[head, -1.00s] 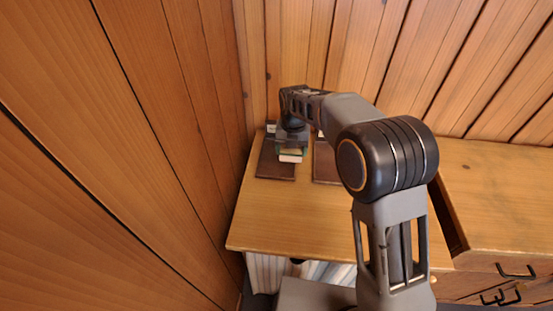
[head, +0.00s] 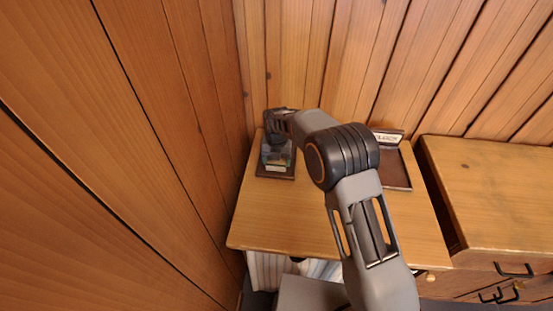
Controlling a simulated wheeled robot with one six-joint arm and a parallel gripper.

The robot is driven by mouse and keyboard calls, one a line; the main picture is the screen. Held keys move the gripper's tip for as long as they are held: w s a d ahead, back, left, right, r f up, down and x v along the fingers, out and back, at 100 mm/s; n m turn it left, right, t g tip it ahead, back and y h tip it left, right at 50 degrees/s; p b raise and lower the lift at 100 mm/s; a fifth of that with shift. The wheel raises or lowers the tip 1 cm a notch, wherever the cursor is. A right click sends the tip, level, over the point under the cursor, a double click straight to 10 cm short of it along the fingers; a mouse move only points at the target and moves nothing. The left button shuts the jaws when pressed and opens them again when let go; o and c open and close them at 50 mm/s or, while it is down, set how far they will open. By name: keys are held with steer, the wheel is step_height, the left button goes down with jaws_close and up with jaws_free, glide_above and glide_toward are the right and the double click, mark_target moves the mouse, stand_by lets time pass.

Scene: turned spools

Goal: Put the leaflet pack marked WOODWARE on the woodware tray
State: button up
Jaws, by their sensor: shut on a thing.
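My gripper (head: 277,158) is at the far left of the table, low over a dark brown tray (head: 288,176). It is shut on a small pack (head: 275,168) with a pale and greenish edge, mostly hidden by the jaws. I cannot read any marking on the pack, nor tell whether it touches the tray. The tray's label is hidden behind my gripper, so I cannot tell if this is the woodware tray.
Another brown tray (head: 398,174) with a pale label plate (head: 386,138) stands at the right; its lettering is not clearly readable. My arm covers the table's middle. The front of the wooden table (head: 285,222) is clear. Panelled walls close in the left and back.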

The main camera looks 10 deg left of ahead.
steer(key=shift+f, duration=0.15)
steer(key=o, duration=1)
step_height(320, 180, up, 13)
steer(key=shift+f, duration=0.2)
